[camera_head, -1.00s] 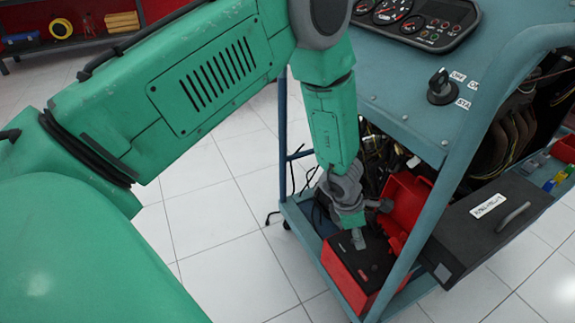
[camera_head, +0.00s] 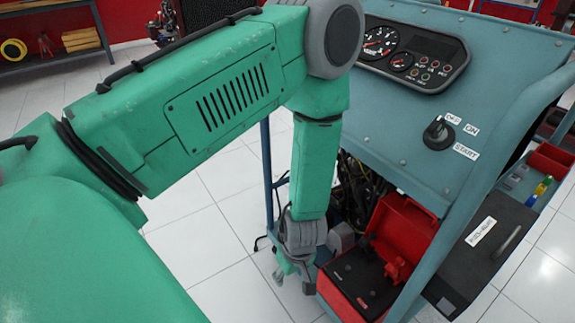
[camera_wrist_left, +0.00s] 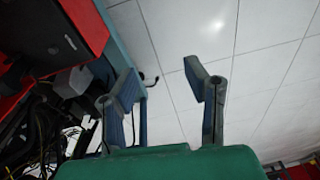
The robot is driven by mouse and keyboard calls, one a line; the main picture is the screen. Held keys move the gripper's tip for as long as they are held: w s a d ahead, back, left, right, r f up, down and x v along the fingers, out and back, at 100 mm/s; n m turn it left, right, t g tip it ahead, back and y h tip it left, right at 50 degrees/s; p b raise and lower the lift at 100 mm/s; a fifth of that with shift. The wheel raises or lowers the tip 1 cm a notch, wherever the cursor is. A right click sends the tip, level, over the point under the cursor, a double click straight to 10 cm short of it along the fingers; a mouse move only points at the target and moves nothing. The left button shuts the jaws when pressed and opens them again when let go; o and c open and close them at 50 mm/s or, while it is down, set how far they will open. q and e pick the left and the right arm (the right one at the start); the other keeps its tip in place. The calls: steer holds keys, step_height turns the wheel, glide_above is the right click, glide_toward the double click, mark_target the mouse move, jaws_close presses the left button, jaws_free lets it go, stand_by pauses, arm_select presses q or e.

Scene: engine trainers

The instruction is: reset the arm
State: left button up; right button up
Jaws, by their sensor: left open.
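My left arm (camera_head: 190,95) is green and comes in from the left, bent at the elbow, with its forearm hanging down. My left gripper (camera_head: 292,284) is low, just left of the red battery box (camera_head: 385,245) on the cart's lower shelf. In the left wrist view its two fingers (camera_wrist_left: 168,95) are spread apart with only floor between them, so it is open and empty. The box's red lid stands open and its black top shows in the head view. My right gripper is not in view.
The blue cart (camera_head: 388,122) carries a gauge panel (camera_head: 415,55) and a key switch (camera_head: 437,132) on top. A dark drawer (camera_head: 480,245) is at its right. Wires hang under the top. Tiled floor (camera_head: 215,205) is clear on the left.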

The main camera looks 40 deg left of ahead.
arm_select(q)
steer(key=shift+s+a+r, duration=0.1)
steer(key=shift+s, duration=0.1)
steer(key=shift+a, duration=0.15)
stand_by(0.3)
steer(key=s+r+m+p, duration=0.3)
steer(key=s+r+m, duration=0.1)
steer(key=s+m, duration=0.2)
steer(key=s+d+r+m+h+p, duration=0.1)
steer(key=s+r+m+p, duration=0.3)
steer(key=s+m, duration=0.3)
steer(key=shift+s+d+r+m+t+h, duration=0.2)
steer(key=shift+r+m+t+h, duration=0.15)
steer(key=shift+m, duration=0.85)
steer(key=shift+w+f, duration=0.1)
